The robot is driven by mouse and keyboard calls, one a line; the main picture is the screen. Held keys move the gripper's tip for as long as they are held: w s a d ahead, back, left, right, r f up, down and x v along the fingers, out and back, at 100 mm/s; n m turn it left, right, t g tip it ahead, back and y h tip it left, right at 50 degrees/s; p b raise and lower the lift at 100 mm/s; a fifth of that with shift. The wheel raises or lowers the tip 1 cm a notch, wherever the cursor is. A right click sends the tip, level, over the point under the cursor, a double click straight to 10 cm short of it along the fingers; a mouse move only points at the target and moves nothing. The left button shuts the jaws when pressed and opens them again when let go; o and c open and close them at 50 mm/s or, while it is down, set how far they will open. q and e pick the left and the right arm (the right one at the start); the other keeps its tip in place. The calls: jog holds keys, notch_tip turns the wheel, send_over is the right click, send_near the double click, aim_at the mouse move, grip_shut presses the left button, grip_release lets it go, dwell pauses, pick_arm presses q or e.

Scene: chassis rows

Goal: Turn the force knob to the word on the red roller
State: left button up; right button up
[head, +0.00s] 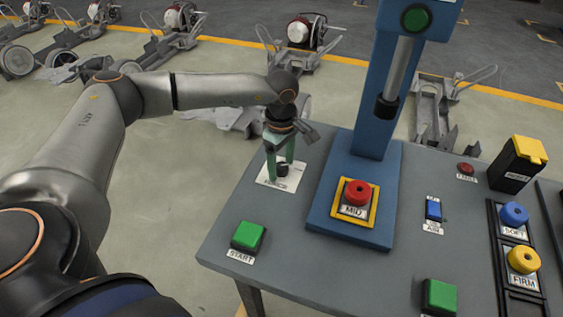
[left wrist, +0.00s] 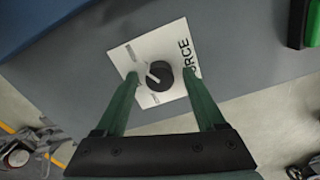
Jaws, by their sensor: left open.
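The force knob (head: 282,169) is small and black on a white plate (head: 271,184) at the table's far left. In the left wrist view the knob (left wrist: 160,75) has a white pointer aimed to the upper left. The word FORCE is partly visible on the plate; its smaller labels are unreadable. My left gripper (left wrist: 160,73) is open, its green fingers on either side of the knob; I cannot tell whether they touch it. The red roller (head: 358,190) sits in a yellow frame under the press, with the word MID at its front. My right gripper is out of view.
The blue press column (head: 370,110) stands right of my left gripper. A green START button (head: 248,236) is nearer the front. Blue SOFT (head: 513,214) and yellow FIRM (head: 523,259) rollers sit in a black rack at right. The tabletop around the knob plate is clear.

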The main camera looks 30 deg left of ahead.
pick_arm(q)
jog(key=shift+c, duration=0.3)
grip_shut()
jog(key=shift+n, duration=0.4)
jog(key=n, duration=0.5)
jog(key=shift+n+p, duration=0.3)
jog(key=shift+p, duration=0.05)
jog(key=n, duration=0.5)
jog(key=shift+p, duration=0.3)
jog(key=shift+n, duration=0.3)
jog(key=shift+o, duration=0.3)
grip_release()
